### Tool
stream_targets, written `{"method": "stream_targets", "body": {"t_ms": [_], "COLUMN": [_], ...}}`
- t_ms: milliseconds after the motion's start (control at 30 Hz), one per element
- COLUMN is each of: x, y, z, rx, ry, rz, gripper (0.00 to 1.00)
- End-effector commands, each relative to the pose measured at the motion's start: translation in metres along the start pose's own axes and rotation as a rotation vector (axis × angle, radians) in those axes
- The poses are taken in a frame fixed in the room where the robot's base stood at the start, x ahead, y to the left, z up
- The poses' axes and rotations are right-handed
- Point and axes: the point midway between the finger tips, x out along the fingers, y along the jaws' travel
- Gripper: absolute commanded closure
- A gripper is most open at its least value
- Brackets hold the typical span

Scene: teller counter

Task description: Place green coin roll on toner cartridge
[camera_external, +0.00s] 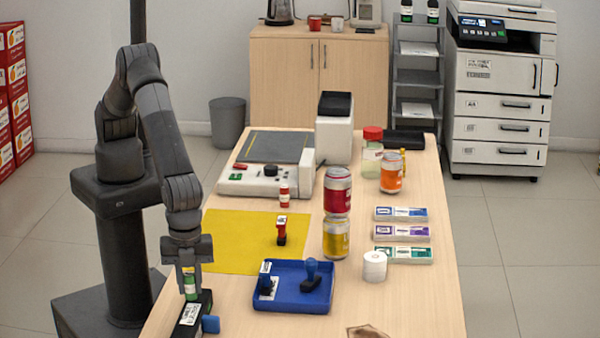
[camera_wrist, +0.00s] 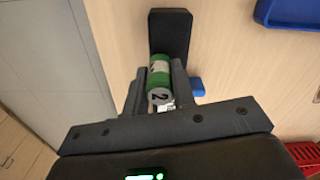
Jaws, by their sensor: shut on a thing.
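The green coin roll (camera_external: 190,287) is held upright between the fingers of my gripper (camera_external: 188,268). In the wrist view the roll (camera_wrist: 159,72) shows its grey end marked 2, with a finger on each side. The toner cartridge (camera_external: 193,317) is a long black block with a white label and a blue tab (camera_external: 211,324), lying at the near left edge of the table. In the wrist view the cartridge (camera_wrist: 170,33) extends beyond the roll, and my gripper covers its near part. The roll's lower end is at the cartridge's top; I cannot tell whether they touch.
A blue tray (camera_external: 290,303) with stamps stands right of the cartridge. A yellow mat (camera_external: 230,240) with a red stamp (camera_external: 281,231) lies behind. Stacked cans (camera_external: 337,215) and a white paper roll (camera_external: 375,266) stand farther right. The table edge is close on the left.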

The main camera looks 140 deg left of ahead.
Motion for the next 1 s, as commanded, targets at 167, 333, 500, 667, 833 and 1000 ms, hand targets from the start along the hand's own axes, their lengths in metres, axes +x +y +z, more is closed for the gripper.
{"method": "stream_targets", "body": {"t_ms": [167,333,500,667,833,1000], "x": [0.002,0.003,0.003,0.003,-0.006,-0.036], "y": [0.0,0.0,0.0,0.0,0.0,0.0], "z": [0.0,0.0,0.0,0.0,0.0,-0.001], "rx": [0.0,0.0,0.0,0.0,0.0,-0.001], "ry": [0.0,0.0,0.0,0.0,0.001,0.004], "rz": [0.0,0.0,0.0,0.0,-0.001,-0.001], "gripper": [1.0,0.67,0.55,0.55,0.55,0.55]}}
